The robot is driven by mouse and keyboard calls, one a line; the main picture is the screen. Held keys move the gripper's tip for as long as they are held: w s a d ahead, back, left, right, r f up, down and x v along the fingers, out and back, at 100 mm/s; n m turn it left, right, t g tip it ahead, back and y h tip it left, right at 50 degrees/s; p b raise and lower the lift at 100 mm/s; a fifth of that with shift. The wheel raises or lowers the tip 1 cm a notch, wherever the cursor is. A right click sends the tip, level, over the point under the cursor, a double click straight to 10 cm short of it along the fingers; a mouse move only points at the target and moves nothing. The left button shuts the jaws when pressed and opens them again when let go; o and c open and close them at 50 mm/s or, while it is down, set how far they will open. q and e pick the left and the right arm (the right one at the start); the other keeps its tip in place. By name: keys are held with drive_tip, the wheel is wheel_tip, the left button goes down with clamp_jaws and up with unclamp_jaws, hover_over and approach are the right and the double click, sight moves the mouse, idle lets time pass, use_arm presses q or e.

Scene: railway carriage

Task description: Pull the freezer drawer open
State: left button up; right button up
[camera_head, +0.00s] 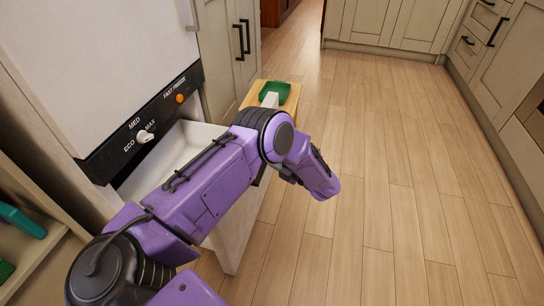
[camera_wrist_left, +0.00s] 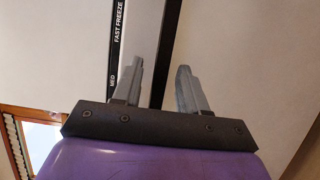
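The white freezer (camera_head: 95,50) stands at the left in the head view. Its black control strip (camera_head: 110,150) bears a white knob and an orange button. Below the strip the freezer drawer (camera_head: 236,240) stands partly out, with its pale inside showing. My purple left arm crosses in front and hides much of it. In the wrist view my left gripper (camera_wrist_left: 160,88) has its two grey fingers apart. A dark upright band and pale panels show behind and between them. I see no handle between the fingers, and cannot tell whether they touch the drawer. My right gripper is not in view.
A green dish (camera_head: 276,91) sits on a small wooden stand (camera_head: 250,97) beyond my arm. Cabinets (camera_head: 395,22) line the back and right side. The wooden floor (camera_head: 400,170) to the right is clear. Open shelves (camera_head: 30,255) stand at the lower left.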

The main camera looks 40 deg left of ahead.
use_arm(q)
drive_tip(key=shift+d, duration=0.1)
drive_tip(key=d+p, duration=0.1)
drive_tip(key=d, duration=0.9)
drive_tip(key=shift+d, duration=0.2)
